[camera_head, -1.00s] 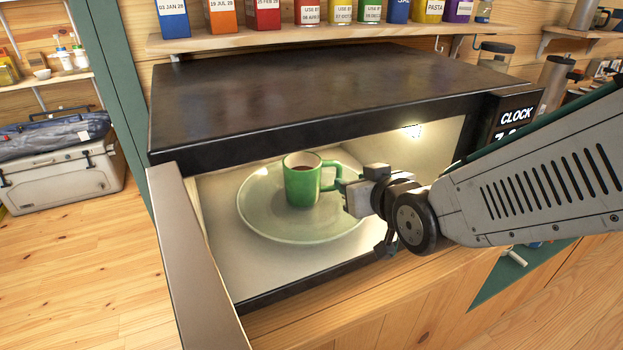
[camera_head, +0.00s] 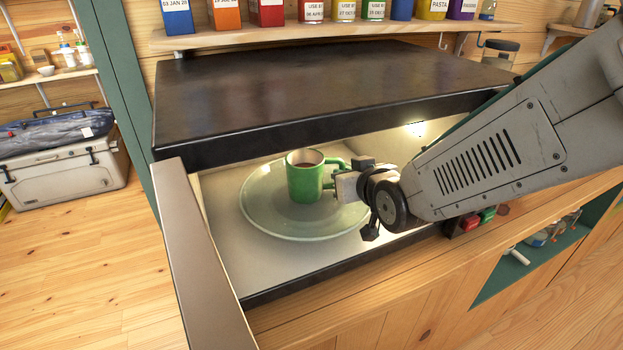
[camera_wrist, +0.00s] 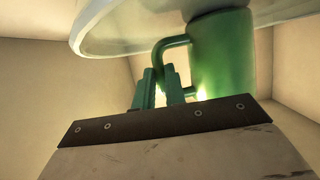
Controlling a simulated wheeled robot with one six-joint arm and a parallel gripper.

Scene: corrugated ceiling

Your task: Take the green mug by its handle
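The green mug (camera_head: 303,181) stands upright, with dark liquid inside, on a glass turntable plate (camera_head: 262,218) in the open microwave. Its handle points right, towards my gripper (camera_head: 340,184). The tip of my gripper is at the handle and hides part of it. In the wrist view the mug (camera_wrist: 222,55) appears upside down under the plate. The two teal fingers of my gripper (camera_wrist: 161,75) are close together, with the outer bar of the handle running down between them. Whether they press on it cannot be told.
The microwave's top (camera_head: 320,90) is just above the mug and my gripper. The open door (camera_head: 205,260) stands at the left. A shelf (camera_head: 330,34) with labelled boxes hangs above. The plate around the mug is clear.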

